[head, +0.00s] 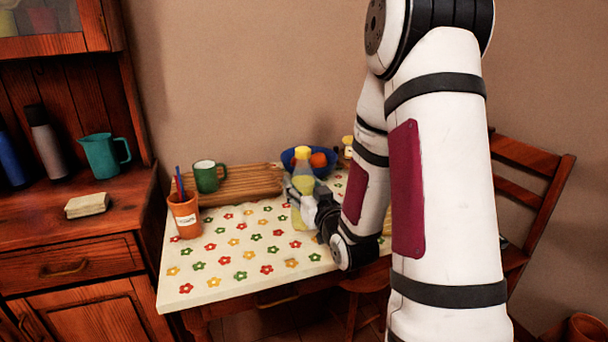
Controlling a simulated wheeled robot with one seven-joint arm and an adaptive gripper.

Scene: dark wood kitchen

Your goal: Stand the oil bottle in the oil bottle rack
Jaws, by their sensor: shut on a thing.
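The oil bottle (305,171) has a yellow cap and clear walls with yellow-green contents. It is upright, over the right part of the flowered table. My gripper (300,198) reaches in from the right and is shut on the bottle's body, hiding part of it. Another small yellow-topped item (348,147) shows behind, partly hidden by my arm. I cannot clearly identify the oil bottle rack; that area is partly covered by my arm.
A wooden board (246,184) with a green mug (207,178) lies along the table's back. A blue bowl (322,170) with orange contents is behind the bottle. A terracotta cup (185,217) holds utensils at left. The table's front left is clear. A chair (540,157) stands right.

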